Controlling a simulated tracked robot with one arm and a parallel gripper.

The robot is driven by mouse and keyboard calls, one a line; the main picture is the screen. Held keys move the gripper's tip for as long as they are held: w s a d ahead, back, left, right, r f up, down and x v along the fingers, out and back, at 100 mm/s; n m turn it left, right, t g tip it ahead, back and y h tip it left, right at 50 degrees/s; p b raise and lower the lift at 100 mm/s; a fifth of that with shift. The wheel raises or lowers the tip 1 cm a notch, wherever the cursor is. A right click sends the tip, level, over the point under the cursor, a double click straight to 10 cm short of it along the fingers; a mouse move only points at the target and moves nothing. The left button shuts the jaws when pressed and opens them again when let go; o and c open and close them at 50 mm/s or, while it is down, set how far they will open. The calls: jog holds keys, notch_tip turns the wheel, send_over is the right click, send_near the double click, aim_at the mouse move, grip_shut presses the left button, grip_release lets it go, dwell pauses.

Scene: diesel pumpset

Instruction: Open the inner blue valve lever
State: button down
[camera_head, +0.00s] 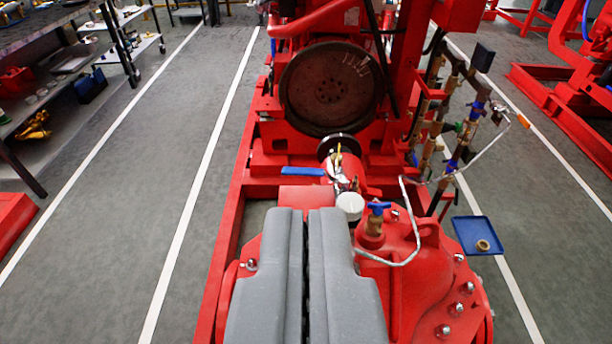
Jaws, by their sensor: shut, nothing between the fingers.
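My gripper (306,212) fills the lower middle of the view, its two grey fingers shut side by side with only a thin dark gap between them. A flat blue lever (303,172) lies roughly level just beyond the fingertips, pointing left from a small valve beside a white round gauge (350,206). A blue handle (378,206) sits on a brass valve on the red pump casing (425,260), right of my fingers. Smaller blue parts (453,165) show on the brass and copper pipework at right. I cannot tell which one is the inner lever.
A large dark flywheel (330,85) on the red engine stands behind the levers. A blue tray (478,236) holding a ring is at right. Shelves (85,45) stand left; the grey floor between is clear.

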jog(key=shift+w+f, duration=0.15)
jog(key=shift+f, duration=0.05)
